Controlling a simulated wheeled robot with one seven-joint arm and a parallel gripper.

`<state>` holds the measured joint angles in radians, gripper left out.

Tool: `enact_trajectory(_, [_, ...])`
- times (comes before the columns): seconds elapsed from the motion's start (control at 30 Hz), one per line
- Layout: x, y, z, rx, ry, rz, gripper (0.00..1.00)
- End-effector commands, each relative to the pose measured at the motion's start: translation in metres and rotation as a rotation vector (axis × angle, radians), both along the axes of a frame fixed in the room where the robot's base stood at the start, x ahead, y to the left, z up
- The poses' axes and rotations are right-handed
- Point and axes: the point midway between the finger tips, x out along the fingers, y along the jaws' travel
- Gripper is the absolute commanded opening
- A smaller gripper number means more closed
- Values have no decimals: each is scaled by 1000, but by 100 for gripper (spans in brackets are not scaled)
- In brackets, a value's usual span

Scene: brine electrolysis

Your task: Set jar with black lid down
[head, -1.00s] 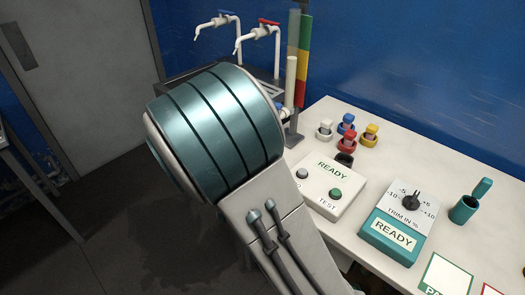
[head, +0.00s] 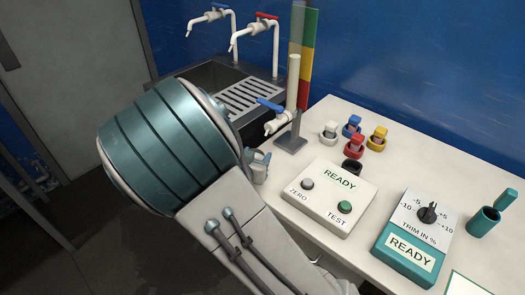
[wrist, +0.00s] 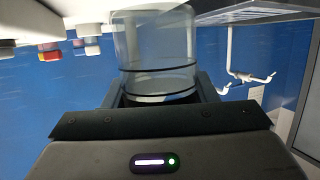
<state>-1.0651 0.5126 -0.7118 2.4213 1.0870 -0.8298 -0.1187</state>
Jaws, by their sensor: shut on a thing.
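My gripper (wrist: 161,90) is shut on a clear jar (wrist: 154,42), which shows in the wrist view between the two dark fingers. The wrist view is upside down, with the white bench top along its upper edge. Two thin dark rings run around the jar. A black lid cannot be made out clearly. The end of the jar away from my palm is close to the bench top, but I cannot tell if it touches. In the head view my arm hides most of the gripper; only a small greyish part shows by the bench's left edge.
The white bench (head: 302,236) carries a READY box (head: 327,198), a trim box (head: 414,240), several small coloured-topped pots (head: 356,146) and a stand with a blue-handled tap (head: 290,115). A sink with a grille (head: 243,98) and two taps (head: 254,38) lies behind.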

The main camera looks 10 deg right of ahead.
Motion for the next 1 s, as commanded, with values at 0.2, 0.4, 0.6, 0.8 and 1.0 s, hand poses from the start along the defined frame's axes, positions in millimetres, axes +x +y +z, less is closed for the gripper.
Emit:
enact_trajectory(0.2, [45, -27, 1, -3, -2, -1, 20])
enact_trajectory(0.4, [59, -34, -1, -1, -1, 3, 20])
enact_trajectory(0.6, [59, -34, -24, -3, 3, 4, 20])
enact_trajectory(0.8, [59, -34, -35, 0, -1, 4, 20])
enact_trajectory(1.0, [59, -34, -35, 1, -2, 5, 20])
